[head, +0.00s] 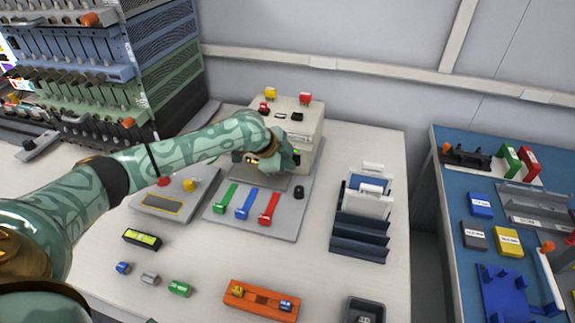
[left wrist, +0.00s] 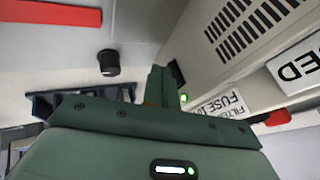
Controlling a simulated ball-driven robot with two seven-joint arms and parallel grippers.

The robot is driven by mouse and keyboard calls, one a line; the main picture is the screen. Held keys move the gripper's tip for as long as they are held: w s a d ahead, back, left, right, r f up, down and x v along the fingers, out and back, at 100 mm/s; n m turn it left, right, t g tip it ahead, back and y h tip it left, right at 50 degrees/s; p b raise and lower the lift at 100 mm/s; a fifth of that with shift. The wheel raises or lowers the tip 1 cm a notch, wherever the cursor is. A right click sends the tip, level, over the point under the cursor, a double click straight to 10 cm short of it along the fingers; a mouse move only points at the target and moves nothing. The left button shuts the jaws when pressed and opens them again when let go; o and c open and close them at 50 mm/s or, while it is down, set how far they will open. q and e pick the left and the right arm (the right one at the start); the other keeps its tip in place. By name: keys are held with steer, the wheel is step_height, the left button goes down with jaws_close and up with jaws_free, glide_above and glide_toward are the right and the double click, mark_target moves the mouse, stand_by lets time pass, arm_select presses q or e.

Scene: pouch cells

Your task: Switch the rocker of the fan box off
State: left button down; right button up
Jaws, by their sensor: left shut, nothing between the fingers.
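A beige box (head: 311,132) that looks like the fan box stands at the back of the white table. In the left wrist view the box (left wrist: 206,62) shows vent slots, a fuse label and a lit green lamp (left wrist: 184,98). A small dark part (left wrist: 177,72) on its face, perhaps the rocker, is partly hidden behind my fingers; its position cannot be told. My left gripper (head: 289,160) is shut and empty, its fingertips (left wrist: 160,85) close in front of the box face. Whether they touch it is unclear. My right gripper is not in view.
A grey board (head: 287,222) with green, blue and red levers and a black knob (head: 299,192) lies before the box. A dark rack (head: 358,243) stands to its right. An orange holder (head: 262,300) lies at the front.

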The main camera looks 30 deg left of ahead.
arm_select(q)
steer(key=shift+w+f, duration=0.1)
steer(key=shift+w, duration=0.05)
stand_by(0.3)
steer(key=shift+r+p, duration=0.9)
steer(key=shift+p, duration=0.05)
steer(key=shift+f, duration=0.1)
